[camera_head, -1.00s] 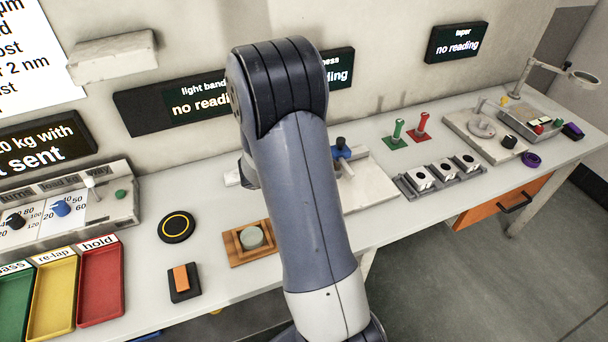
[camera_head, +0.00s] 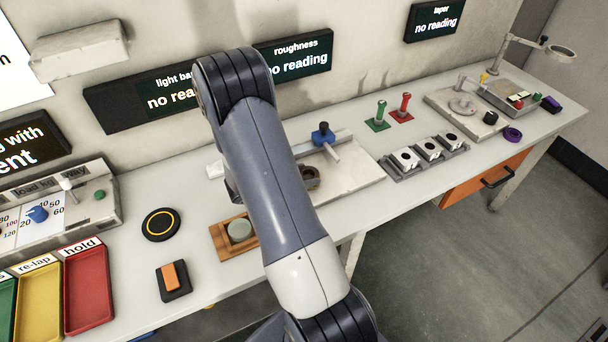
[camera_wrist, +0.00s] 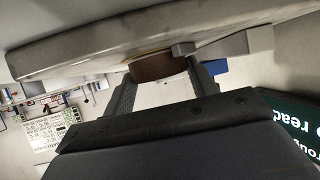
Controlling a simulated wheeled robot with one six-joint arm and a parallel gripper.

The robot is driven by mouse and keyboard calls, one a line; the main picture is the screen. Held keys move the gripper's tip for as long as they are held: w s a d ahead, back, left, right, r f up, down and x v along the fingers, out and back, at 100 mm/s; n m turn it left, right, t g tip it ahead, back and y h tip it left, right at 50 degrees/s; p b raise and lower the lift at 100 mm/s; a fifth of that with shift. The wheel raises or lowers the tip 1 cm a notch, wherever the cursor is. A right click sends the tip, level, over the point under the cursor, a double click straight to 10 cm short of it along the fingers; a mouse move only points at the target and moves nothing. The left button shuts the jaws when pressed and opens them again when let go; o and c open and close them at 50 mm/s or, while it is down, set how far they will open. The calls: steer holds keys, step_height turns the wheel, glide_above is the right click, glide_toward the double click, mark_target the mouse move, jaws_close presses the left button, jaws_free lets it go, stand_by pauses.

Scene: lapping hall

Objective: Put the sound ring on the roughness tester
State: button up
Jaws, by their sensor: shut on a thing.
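The roughness tester (camera_head: 352,181) is a pale slab with a blue-topped post, below the "roughness" display. A brown ring (camera_head: 310,183) shows at its left part, partly hidden by my arm. In the wrist view the brown ring (camera_wrist: 152,68) sits between the fingers of my gripper (camera_wrist: 160,88), which is shut on it. The ring is close against the pale slab (camera_wrist: 90,50), beside a small grey block; I cannot tell whether it rests on the slab. My gripper is hidden behind my arm in the head view.
The roughness display (camera_head: 293,56) reads "no reading". A wooden block with a grey-green disc (camera_head: 239,230) lies left of my arm. Right of the tester are a rack (camera_head: 425,158) with several pale blocks, and green and red stamps (camera_head: 403,108). Coloured trays (camera_head: 88,290) stand at left.

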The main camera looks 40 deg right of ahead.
steer(key=shift+f, duration=0.15)
steer(key=o, duration=1.1)
steer(key=shift+a+r, duration=0.15)
steer(key=shift+r, duration=0.1)
steer(key=v, duration=1.1)
steer(key=shift+a+r, duration=0.1)
steer(key=shift+a, duration=0.2)
